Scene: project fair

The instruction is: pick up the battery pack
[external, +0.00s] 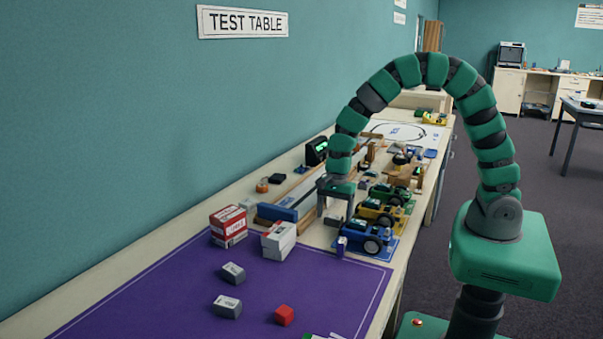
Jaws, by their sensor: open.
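I cannot tell for certain which thing is the battery pack. Two small grey blocks with pale labels, one farther back (233,272) and one nearer (227,306), lie on the purple mat (170,298). A small blue-and-white piece (341,246) stands by the front of the blue toy car (368,238). My gripper (335,214) points down over the table, left of the cars and behind the blue-and-white piece. Its fingers are apart, and I see nothing held between them. What lies directly behind the fingers is hidden.
A red-and-white box (228,226) and a white box (279,240) stand at the mat's back edge. A long rail (292,203) and several cars crowd my gripper. The mat's left part is clear.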

